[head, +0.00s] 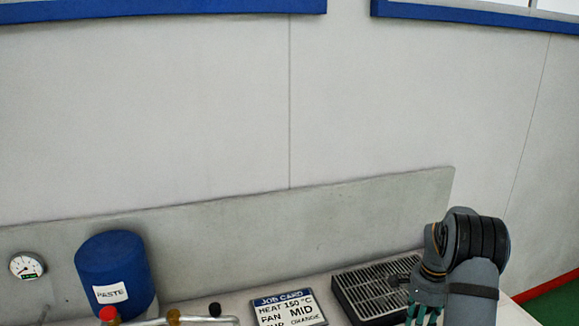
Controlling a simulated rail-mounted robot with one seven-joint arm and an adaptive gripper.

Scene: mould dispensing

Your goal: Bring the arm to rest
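My gripper (424,312) is at the lower right of the head view, pointing down, with teal and dark parts showing below my grey arm. It is in front of the right part of the black slotted tray (345,300). Its fingertips are at or below the bottom edge of the picture, so I cannot tell whether it is open or shut or whether it holds anything.
A blue drum labelled PASTE (125,262) and a round gauge (27,265) are at the left. Red (109,315) and amber (174,316) knobs with a pale pipe stand beside a job card (288,308). A low grey backboard (300,230) runs behind.

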